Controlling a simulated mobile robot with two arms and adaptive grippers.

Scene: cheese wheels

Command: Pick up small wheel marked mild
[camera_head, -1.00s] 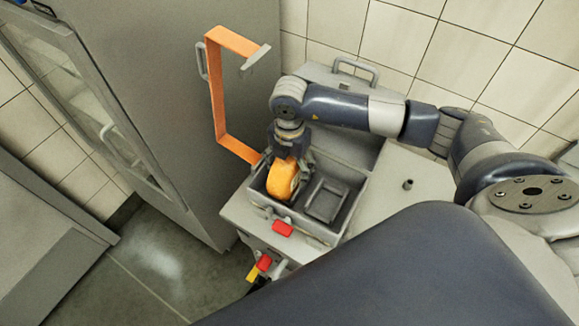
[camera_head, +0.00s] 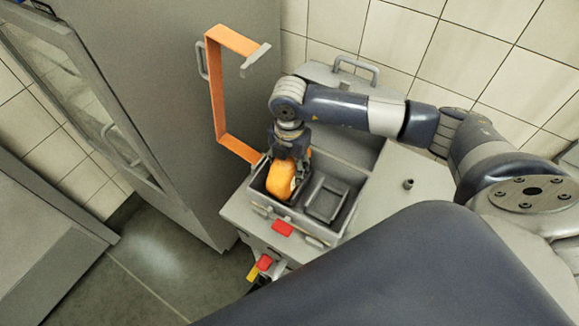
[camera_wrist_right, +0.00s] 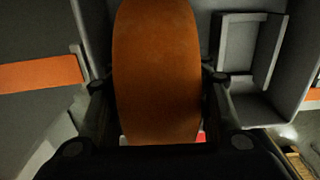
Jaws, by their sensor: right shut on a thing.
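An orange cheese wheel (camera_head: 281,180) stands on edge in the left part of a grey open box (camera_head: 318,231). My right gripper (camera_head: 291,160) reaches down into the box from above and is shut on the wheel. In the right wrist view the orange wheel (camera_wrist_right: 158,75) fills the middle between the two fingers (camera_wrist_right: 158,92). A small pale mark shows on the wheel's side in the head view, but I cannot read it. My left gripper is not in view.
A grey square holder (camera_head: 327,199) sits empty in the box's right part. The box's lid (camera_head: 325,80) stands open behind. An orange bracket (camera_head: 217,100) rises at the left, beside a grey cabinet (camera_head: 150,60).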

